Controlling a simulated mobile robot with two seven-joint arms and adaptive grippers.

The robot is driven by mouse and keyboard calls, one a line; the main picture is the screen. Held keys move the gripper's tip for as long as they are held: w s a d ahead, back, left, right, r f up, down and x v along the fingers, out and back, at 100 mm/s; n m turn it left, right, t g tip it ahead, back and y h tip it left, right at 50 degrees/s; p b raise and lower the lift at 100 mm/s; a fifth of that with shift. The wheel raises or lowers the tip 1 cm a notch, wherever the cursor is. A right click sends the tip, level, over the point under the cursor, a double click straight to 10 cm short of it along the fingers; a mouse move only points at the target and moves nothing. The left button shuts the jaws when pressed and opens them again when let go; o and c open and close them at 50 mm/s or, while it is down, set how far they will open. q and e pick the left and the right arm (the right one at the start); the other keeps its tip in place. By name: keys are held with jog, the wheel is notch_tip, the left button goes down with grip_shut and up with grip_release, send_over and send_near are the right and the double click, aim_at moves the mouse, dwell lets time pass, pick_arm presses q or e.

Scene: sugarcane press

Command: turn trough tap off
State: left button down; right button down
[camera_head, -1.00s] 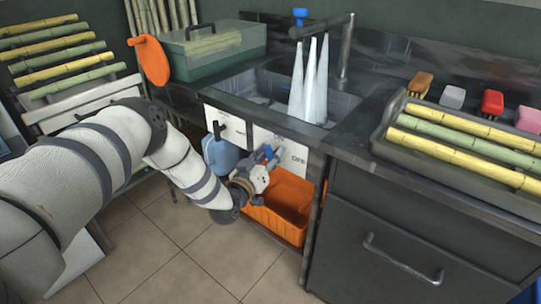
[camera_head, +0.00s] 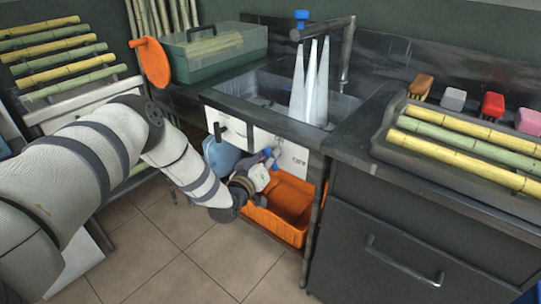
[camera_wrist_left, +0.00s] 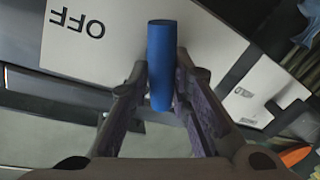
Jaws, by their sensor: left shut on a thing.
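The trough tap's blue handle (camera_wrist_left: 160,62) stands between the two fingers of my left gripper (camera_wrist_left: 161,85) in the left wrist view. The fingers are shut on it from both sides. In the head view my left gripper (camera_head: 263,171) is at the white panel (camera_head: 293,152) below the sink, and only small bits of blue show around it. An "OFF" label (camera_wrist_left: 77,21) is on the white panel beside the handle, upside down in the wrist view. White water streams (camera_head: 311,85) stand below the faucet (camera_head: 326,30) over the sink (camera_head: 343,105). My right gripper is not in view.
An orange crate (camera_head: 272,222) sits under the sink, just below my left gripper. A blue container (camera_head: 218,158) is left of it. A dark cabinet (camera_head: 400,235) stands to the right, with a tray of cane pieces (camera_head: 385,150) on top. The tiled floor in front is clear.

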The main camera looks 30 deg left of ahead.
pick_arm(q)
jog(key=n, duration=0.3)
jog(key=shift+a+f+g, duration=0.2)
jog(key=shift+f+g, duration=0.1)
jog(key=n+h, duration=0.1)
jog(key=n, duration=0.1)
jog(key=shift+f+n+b, duration=0.2)
jog(key=shift+n+b, duration=0.2)
jog(key=n, duration=0.1)
jog(key=n+g+b, duration=0.1)
jog(key=shift+s+a+f+n+h, duration=0.1)
jog(key=shift+f+n+h, duration=0.1)
jog(key=shift+n+h, duration=0.15)
jog(key=shift+f+n+h+b, duration=0.1)
jog(key=shift+n+h+b, duration=0.35)
jog(key=shift+n, duration=0.6)
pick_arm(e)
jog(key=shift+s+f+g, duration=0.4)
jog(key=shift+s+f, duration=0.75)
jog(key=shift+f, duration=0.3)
pick_arm(q)
jog(key=c, duration=1.5)
grip_release()
jog(key=shift+d, duration=0.2)
jog(key=shift+a+r, duration=0.1)
jog(key=shift+r, duration=0.1)
